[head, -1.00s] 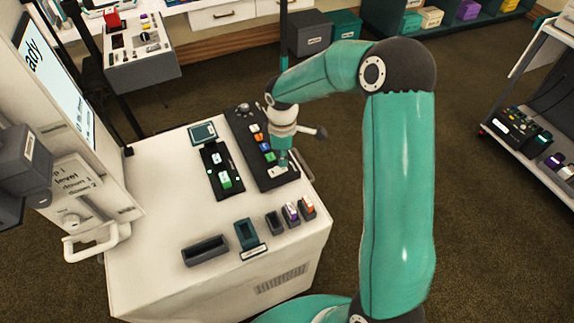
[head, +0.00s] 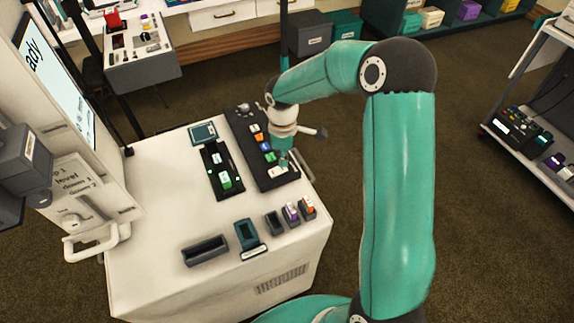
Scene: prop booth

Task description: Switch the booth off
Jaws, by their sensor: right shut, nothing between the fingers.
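The booth's white console top (head: 160,205) carries a long black control panel (head: 240,125) with a knob at its far end and a row of coloured buttons. My right gripper (head: 284,165) is shut and empty, pointing down over the near right part of this panel. Its fingers hide part of the panel, and I cannot tell whether the tips touch it. A pale labelled piece (head: 279,172) lies at the panel's near end. A shorter black panel (head: 222,172) with a white and a green button lies to the left. A lit screen (head: 57,82) reads "ady". My left gripper is not in view.
Near the console's front are an empty dark tray (head: 205,250), a teal holder (head: 249,236) and several small blocks. A lever board (head: 78,195) with level labels and a white handle (head: 95,242) stand at the left. A cart (head: 530,130) stands right, with open floor between.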

